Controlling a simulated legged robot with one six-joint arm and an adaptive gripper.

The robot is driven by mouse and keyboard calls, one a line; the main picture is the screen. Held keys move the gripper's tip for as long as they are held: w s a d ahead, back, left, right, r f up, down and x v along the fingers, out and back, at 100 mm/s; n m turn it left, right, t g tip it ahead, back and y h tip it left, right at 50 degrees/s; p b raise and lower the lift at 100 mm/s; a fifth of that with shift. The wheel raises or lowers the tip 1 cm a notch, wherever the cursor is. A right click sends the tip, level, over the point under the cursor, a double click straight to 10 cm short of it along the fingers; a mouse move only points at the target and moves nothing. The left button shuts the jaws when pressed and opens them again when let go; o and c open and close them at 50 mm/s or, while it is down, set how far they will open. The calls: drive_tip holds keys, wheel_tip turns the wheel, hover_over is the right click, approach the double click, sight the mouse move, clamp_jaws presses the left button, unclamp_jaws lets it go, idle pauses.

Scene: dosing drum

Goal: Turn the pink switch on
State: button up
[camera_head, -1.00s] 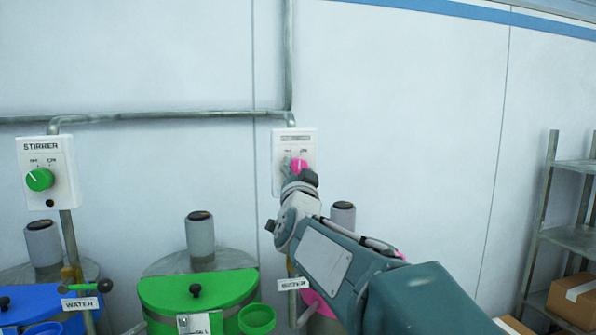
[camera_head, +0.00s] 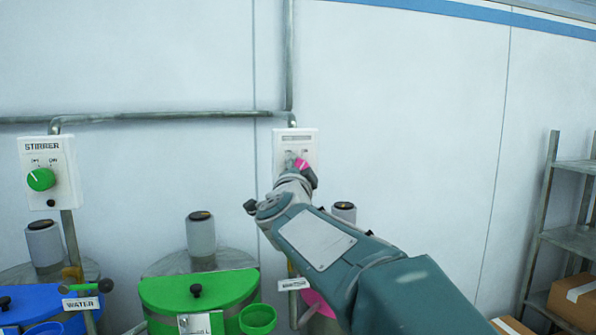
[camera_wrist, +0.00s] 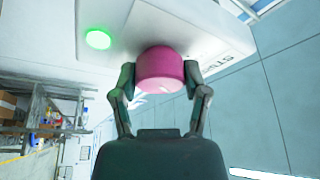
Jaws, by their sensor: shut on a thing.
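The pink switch (camera_head: 304,166) is a round knob on a white wall panel (camera_head: 310,140), mostly hidden behind my gripper in the head view. In the wrist view the pink knob (camera_wrist: 161,70) sits between the two fingers of my gripper (camera_wrist: 160,85), which is shut on it from both sides. A green lamp (camera_wrist: 98,39) glows on the panel beside the knob in the wrist view. The knob's pointer is hidden or too small to read.
A green stirrer knob (camera_head: 41,180) sits on another panel at the left. Below stand a green-lidded drum (camera_head: 165,292) and a blue-lidded drum (camera_head: 60,300). Pipes (camera_head: 180,115) run along the wall. A metal shelf (camera_head: 570,240) with boxes stands at the right.

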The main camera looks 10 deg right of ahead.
drive_tip(key=shift+f, duration=0.1)
drive_tip(key=o, duration=1.1)
drive_tip(key=shift+o, duration=0.2)
drive_tip(key=v, duration=1.2)
drive_tip(key=shift+w+a, duration=0.1)
